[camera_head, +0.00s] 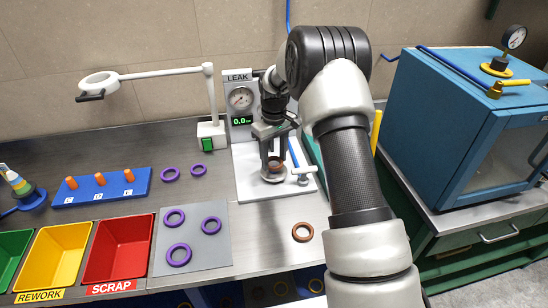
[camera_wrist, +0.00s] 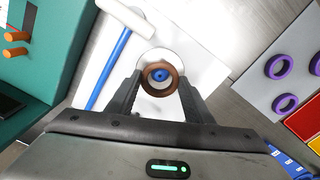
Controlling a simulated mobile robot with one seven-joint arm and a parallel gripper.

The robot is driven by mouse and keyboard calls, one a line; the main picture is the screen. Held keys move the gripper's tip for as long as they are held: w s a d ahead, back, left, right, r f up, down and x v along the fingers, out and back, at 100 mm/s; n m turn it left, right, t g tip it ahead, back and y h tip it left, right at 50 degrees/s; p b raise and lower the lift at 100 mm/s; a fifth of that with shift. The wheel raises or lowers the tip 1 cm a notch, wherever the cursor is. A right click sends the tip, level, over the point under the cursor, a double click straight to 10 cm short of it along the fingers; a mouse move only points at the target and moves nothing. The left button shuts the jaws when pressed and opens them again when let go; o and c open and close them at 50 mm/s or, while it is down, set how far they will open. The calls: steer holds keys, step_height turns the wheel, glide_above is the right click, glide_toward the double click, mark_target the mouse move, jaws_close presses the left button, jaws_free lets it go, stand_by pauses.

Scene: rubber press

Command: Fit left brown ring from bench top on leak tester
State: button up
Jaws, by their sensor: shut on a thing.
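My gripper (camera_head: 273,150) is shut on a brown ring (camera_head: 276,164), one fingertip on each side of it. It is over the round nest of the leak tester (camera_head: 240,82), which has a gauge, a green display and a white base. In the wrist view my gripper (camera_wrist: 159,84) holds the ring (camera_wrist: 173,80) flat, with a blue centre (camera_wrist: 160,75) showing through its hole. The ring looks lined up with that centre; I cannot tell whether it is above or around it. Another brown ring (camera_head: 302,232) lies on the bench top at the front right.
Several purple rings (camera_head: 175,218) lie on a grey mat (camera_head: 160,266) and the bench (camera_head: 270,222). A blue peg rack (camera_head: 70,194), a red scrap bin (camera_head: 150,222) and a yellow rework bin (camera_head: 36,240) stand left.

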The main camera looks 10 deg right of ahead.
steer(key=shift+f+b, duration=0.4)
steer(key=shift+f, duration=0.1)
stand_by(0.7)
steer(key=shift+f, duration=0.15)
steer(key=shift+f+b, duration=0.2)
steer(key=shift+b, duration=0.1)
stand_by(0.4)
steer(key=o, duration=1.6)
steer(key=shift+c, duration=0.2)
steer(key=shift+r, duration=0.1)
steer(key=shift+r+p, duration=1.6)
steer(key=shift+r, duration=1.2)
